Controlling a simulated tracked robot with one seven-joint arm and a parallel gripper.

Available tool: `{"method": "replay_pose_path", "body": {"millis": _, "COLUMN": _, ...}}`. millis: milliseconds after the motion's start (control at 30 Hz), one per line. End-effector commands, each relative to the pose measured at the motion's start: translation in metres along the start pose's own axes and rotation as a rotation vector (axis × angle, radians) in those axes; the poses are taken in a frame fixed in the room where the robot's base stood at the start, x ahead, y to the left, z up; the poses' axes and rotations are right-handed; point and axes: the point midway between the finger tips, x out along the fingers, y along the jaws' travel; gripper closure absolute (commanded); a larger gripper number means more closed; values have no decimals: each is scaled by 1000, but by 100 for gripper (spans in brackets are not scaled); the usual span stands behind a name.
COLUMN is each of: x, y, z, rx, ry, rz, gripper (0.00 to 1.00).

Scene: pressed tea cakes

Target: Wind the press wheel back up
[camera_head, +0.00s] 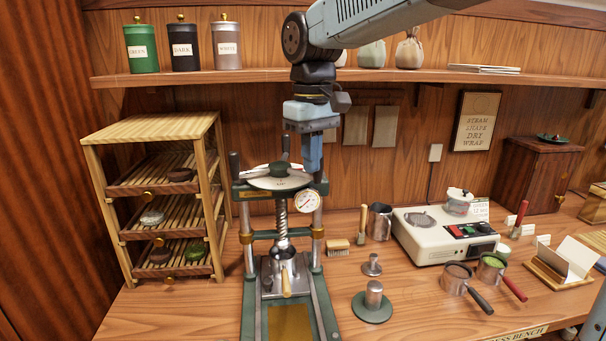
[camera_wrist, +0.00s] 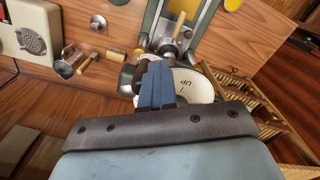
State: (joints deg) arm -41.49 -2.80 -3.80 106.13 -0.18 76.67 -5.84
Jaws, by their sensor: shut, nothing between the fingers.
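The press (camera_head: 250,290) stands on the bench with a green frame, a steel screw (camera_head: 281,222) and a gauge (camera_head: 307,201). Its pale round wheel (camera_head: 262,182) lies flat on top, with a dark hub; "UP" is readable on the wheel (camera_wrist: 208,92) in the wrist view. My gripper (camera_head: 312,168) points down at the wheel's right edge, its blue fingers closed together with nothing between them. In the wrist view the fingertips (camera_wrist: 157,75) overlap the wheel's rim; whether they touch it I cannot tell. A metal cup (camera_head: 284,262) with a wooden handle sits under the screw.
A wooden rack (camera_head: 150,130) with tea cakes stands left of the press. A hot plate (camera_head: 440,235), brush (camera_head: 338,247), metal jug (camera_head: 380,222) and handled pans (camera_head: 457,278) stand to the right. A shelf (camera_head: 260,75) with canisters runs behind my arm.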

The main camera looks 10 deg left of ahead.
Motion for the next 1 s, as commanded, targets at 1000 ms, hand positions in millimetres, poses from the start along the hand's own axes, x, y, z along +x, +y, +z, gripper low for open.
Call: {"method": "replay_pose_path", "body": {"millis": 1000, "x": 0, "y": 33, "z": -7, "rx": 3, "ry": -1, "rz": 1, "gripper": 100}}
